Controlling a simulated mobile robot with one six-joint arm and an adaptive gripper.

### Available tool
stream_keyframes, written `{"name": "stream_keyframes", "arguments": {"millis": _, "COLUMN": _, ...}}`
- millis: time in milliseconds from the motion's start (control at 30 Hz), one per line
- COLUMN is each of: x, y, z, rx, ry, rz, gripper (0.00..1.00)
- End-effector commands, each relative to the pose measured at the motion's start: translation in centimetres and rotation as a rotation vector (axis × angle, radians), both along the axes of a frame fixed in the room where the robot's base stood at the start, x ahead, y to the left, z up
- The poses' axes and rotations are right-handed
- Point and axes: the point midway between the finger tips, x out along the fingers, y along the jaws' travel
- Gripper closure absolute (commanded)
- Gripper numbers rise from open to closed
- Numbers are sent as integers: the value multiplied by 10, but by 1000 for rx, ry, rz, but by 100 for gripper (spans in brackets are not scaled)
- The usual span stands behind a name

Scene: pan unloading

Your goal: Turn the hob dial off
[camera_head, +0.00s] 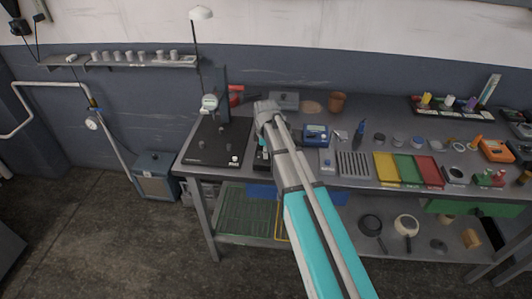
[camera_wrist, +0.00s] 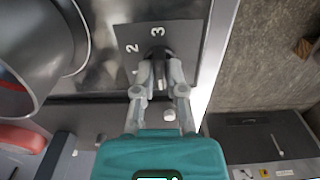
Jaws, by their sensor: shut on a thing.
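In the wrist view the hob dial (camera_wrist: 158,53) is a dark round knob on a dark plate (camera_wrist: 126,34) marked 2 and 3. The 3 is just above the dial and the 2 is to its upper left. My gripper (camera_wrist: 161,74) is shut on the dial, with one grey finger on each side of it. The fingers hide part of the dial, and I cannot read its setting. In the head view my arm reaches over the bench and covers the hob area, so the dial does not show there.
A round dark vessel (camera_wrist: 22,52) stands left of the dial in the wrist view, with a red part (camera_wrist: 22,138) below it. The bench (camera_head: 345,187) holds several tools and coloured trays to the right. Two pans, one dark (camera_head: 371,223), lie on the lower shelf.

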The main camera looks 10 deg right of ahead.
Motion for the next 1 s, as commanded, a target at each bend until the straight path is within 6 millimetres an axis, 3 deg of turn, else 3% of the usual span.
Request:
{"name": "stream_keyframes", "arguments": {"millis": 467, "x": -1, "y": 0, "z": 0, "rx": -1, "ry": 2, "rz": 23, "gripper": 100}}
{"name": "stream_keyframes", "arguments": {"millis": 500, "x": -1, "y": 0, "z": 0, "rx": -1, "ry": 2, "rz": 22, "gripper": 81}}
{"name": "stream_keyframes", "arguments": {"millis": 667, "x": -1, "y": 0, "z": 0, "rx": -1, "ry": 1, "rz": 22, "gripper": 51}}
{"name": "stream_keyframes", "arguments": {"millis": 1000, "x": 0, "y": 0, "z": 0, "rx": -1, "ry": 0, "rz": 20, "gripper": 50}}
